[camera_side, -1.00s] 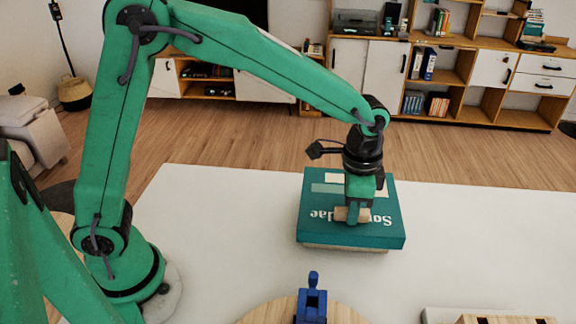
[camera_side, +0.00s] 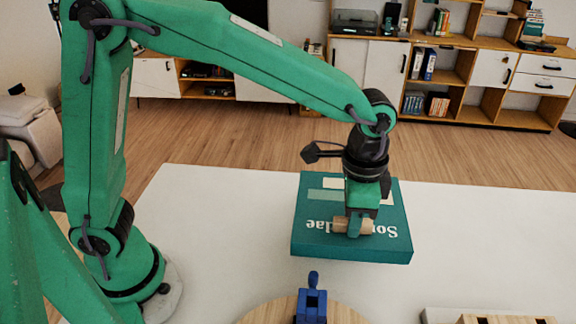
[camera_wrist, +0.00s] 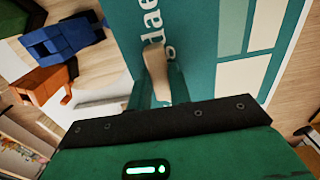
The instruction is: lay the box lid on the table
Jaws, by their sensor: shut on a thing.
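The box lid (camera_side: 310,235) is a flat teal slab with pale panels and white lettering, over the middle of the white table (camera_side: 220,230). It has a small wooden handle (camera_side: 341,226) on top. My gripper (camera_side: 355,228) points down and is shut on this handle. In the wrist view the lid (camera_wrist: 205,45) fills the upper middle, and the handle (camera_wrist: 157,72) sits between my fingers. The lid looks about level. The box's lower part is hidden, and I cannot tell how far above it or the table the lid is.
A blue figure-like object (camera_side: 311,304) stands on a round wooden board (camera_side: 262,315) in front. It also shows in the wrist view (camera_wrist: 65,42), beside an orange object (camera_wrist: 43,84). A slotted wooden piece (camera_side: 490,320) is at lower right. Table right of the lid is clear.

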